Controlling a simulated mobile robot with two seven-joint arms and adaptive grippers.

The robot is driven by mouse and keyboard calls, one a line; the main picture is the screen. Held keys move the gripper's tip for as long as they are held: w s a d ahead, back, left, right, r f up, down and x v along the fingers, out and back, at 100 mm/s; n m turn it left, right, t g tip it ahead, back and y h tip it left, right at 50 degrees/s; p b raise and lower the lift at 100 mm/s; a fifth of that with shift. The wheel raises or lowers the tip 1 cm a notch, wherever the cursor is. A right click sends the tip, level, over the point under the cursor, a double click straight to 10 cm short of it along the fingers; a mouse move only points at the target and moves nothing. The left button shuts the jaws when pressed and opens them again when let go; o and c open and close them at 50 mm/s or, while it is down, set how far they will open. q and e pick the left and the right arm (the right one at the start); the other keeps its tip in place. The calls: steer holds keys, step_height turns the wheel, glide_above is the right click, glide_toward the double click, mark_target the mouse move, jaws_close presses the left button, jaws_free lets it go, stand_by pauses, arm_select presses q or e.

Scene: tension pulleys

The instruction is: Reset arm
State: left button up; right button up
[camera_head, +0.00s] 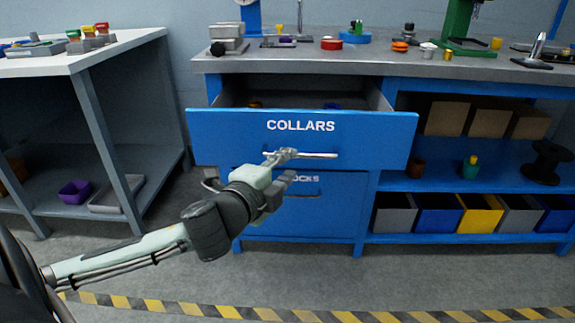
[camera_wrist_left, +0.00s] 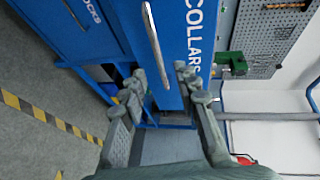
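My left gripper (camera_head: 289,166) reaches in from the left to the front of the blue drawer marked COLLARS (camera_head: 235,135). In the left wrist view its two fingers (camera_wrist_left: 160,82) are spread apart with nothing between their pads. The drawer's metal handle (camera_head: 315,155) is close to the fingertips; in the wrist view the handle (camera_wrist_left: 152,40) runs down toward the gap between them. I cannot tell if a finger touches it. The COLLARS drawer stands pulled out, and a few small items show inside. My right gripper is in neither view.
A lower blue drawer (camera_head: 310,215) is partly behind my gripper. The grey workbench top (camera_head: 300,62) carries tools and parts. Right are shelves with coloured bins (camera_head: 437,215) and boxes. A side table (camera_head: 80,58) stands left. The striped floor (camera_head: 270,314) in front is clear.

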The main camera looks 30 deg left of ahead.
arm_select(q)
steer(key=s+a+f+n+g+y+p, duration=0.1)
steer(key=s+a+f+n+g, duration=0.2)
steer(key=f, duration=0.6)
steer(key=s+f+n+g+p, duration=0.25)
steer(key=f+n+g, duration=0.2)
steer(key=f, duration=0.45)
steer(key=s+d+f+n+g+h, duration=0.1)
steer(key=s+d+f+n+g, duration=0.1)
steer(key=s+f, duration=0.4)
steer(key=s+d+f+n+g+h+p, duration=0.1)
steer(key=s+d+f+n+g, duration=0.2)
steer(key=s+f, duration=0.4)
step_height(320, 180, down, 3)
steer(key=shift+s+d+r+n, duration=0.1)
steer(key=shift+s+d+n, duration=0.2)
steer(key=shift+d+n, duration=0.6)
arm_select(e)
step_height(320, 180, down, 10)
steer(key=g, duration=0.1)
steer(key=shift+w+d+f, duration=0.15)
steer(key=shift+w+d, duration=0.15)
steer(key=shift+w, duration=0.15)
arm_select(q)
steer(key=shift+d+m, duration=0.15)
steer(key=shift+m, duration=0.1)
